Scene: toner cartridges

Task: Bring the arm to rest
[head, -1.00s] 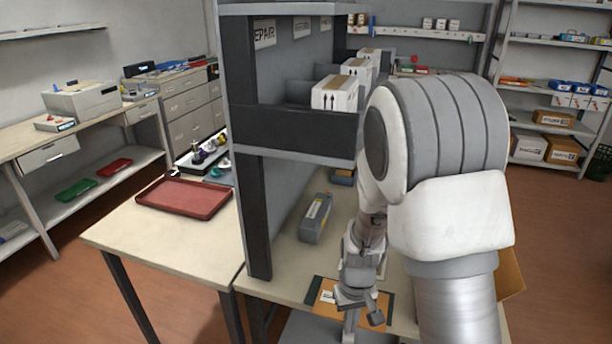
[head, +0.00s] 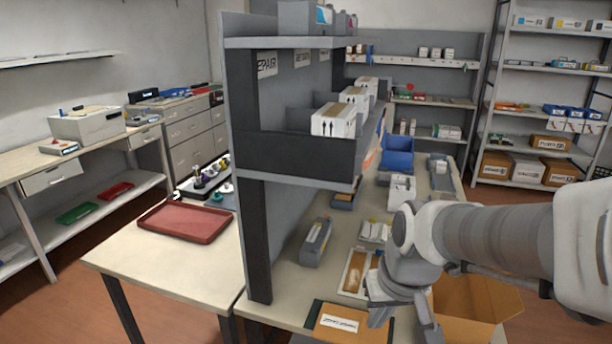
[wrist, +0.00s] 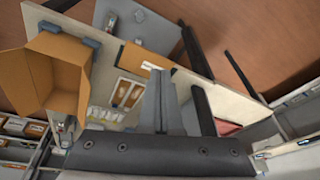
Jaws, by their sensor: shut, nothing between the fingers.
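My gripper (wrist: 160,85) points away from the wrist camera with its two fingers together and nothing between them. In the head view my gripper (head: 398,300) hangs over the front of the workbench (head: 285,285), just right of a brown card with a white label (head: 338,322) on a dark mat. My arm reaches in from the right edge of the head view.
An open cardboard box (head: 468,300) stands close to my gripper on the right. A grey toner cartridge (head: 316,242) lies on the bench beside the shelf divider (head: 262,235). A red tray (head: 187,221) rests on the left table. A blue bin (head: 397,152) stands farther back.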

